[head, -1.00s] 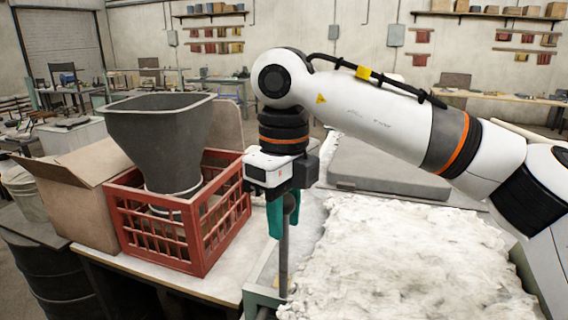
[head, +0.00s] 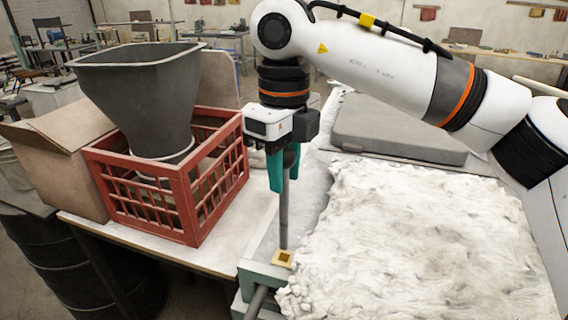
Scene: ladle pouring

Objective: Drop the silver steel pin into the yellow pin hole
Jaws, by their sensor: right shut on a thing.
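My right gripper (head: 281,170) points straight down, its green fingers shut on the steel pin (head: 284,215). The pin is a grey rod with a dark round knob at the top, and it hangs upright. The yellow pin hole (head: 283,258) is a small square yellow collar with a dark opening, on the green frame at the bottom middle. The pin's lower end shows just above or at the back edge of the collar; I cannot tell whether it touches or has entered. My left gripper is not in view.
A red crate (head: 187,205) holding a grey hopper (head: 150,90) stands left of the gripper, beside an open cardboard box (head: 70,165). A rough white fleecy mass (head: 420,240) lies close on the right. A grey slab (head: 390,135) lies behind it.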

